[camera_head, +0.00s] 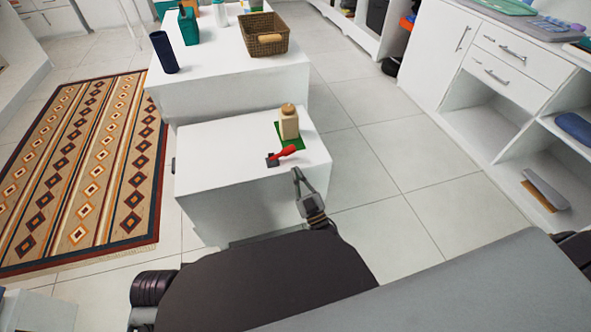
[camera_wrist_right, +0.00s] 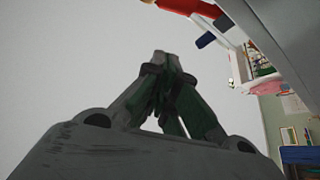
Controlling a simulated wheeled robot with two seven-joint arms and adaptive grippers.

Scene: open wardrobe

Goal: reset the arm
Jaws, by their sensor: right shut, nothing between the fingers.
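My right gripper (camera_head: 297,175) is at the right front edge of the low white table (camera_head: 215,160) in the head view. Its fingers are together with nothing between them, and they also meet in the right wrist view (camera_wrist_right: 163,62). Just beyond and to the left of it, a red-handled item with a dark base (camera_head: 287,151) lies on the table, apart from the fingers as far as I can tell. My left gripper is not in view.
A higher white table (camera_head: 215,75) behind carries a wicker basket (camera_head: 264,36), a dark blue cylinder (camera_head: 164,52) and a teal container (camera_head: 188,26). White cabinets (camera_head: 500,65) stand at the right. A patterned rug (camera_head: 85,170) lies at the left. Tiled floor (camera_head: 380,150) is clear between table and cabinets.

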